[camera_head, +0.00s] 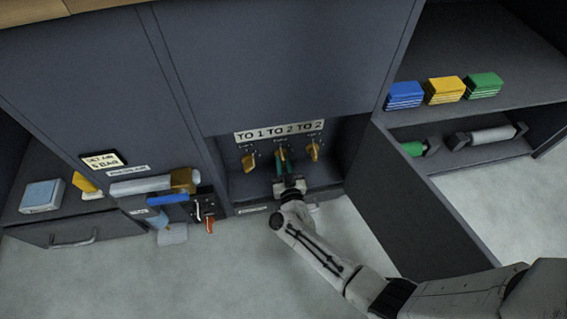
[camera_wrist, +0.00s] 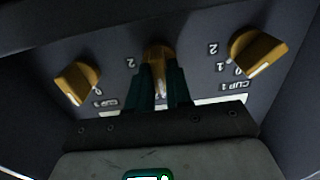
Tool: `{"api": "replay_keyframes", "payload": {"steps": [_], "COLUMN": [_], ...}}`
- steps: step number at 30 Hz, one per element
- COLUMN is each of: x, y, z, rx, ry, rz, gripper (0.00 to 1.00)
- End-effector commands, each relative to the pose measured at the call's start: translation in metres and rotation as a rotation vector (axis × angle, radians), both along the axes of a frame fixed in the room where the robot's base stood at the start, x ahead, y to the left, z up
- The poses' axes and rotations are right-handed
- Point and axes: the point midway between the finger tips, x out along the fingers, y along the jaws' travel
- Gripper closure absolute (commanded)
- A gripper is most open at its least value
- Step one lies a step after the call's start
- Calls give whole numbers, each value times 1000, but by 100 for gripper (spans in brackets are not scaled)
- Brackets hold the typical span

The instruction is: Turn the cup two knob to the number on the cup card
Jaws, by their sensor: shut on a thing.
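Three yellow knobs sit in a row on a dark panel in a recess. The cup two knob (camera_head: 281,151) is the middle one, and it also shows in the wrist view (camera_wrist: 158,57). My gripper (camera_head: 283,168) reaches it from the front. In the wrist view, the green fingers (camera_wrist: 161,88) are shut on either side of the knob and hide most of its dial. A "2" shows beside it, but I cannot tell its exact setting. The cup card (camera_head: 279,130) above the knobs reads "TO 1 TO 2 TO 2".
The cup 1 knob (camera_wrist: 258,52) and cup 3 knob (camera_wrist: 77,82) stand close on either side of my fingers. An open dark door (camera_head: 405,205) stands right of the recess. Shelves hold blue, yellow and green stacks (camera_head: 445,90). A press air unit (camera_head: 150,185) is at left.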

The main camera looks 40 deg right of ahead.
Motion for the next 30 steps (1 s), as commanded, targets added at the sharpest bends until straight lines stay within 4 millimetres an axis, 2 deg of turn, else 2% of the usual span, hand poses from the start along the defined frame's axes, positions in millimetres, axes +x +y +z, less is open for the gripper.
{"api": "replay_keyframes", "payload": {"steps": [14,30], "x": [-1,-1], "y": [0,-2], "z": [0,-1], "rx": [64,445], "ry": [-43,-299], "rz": [0,0], "gripper": [100,100]}}
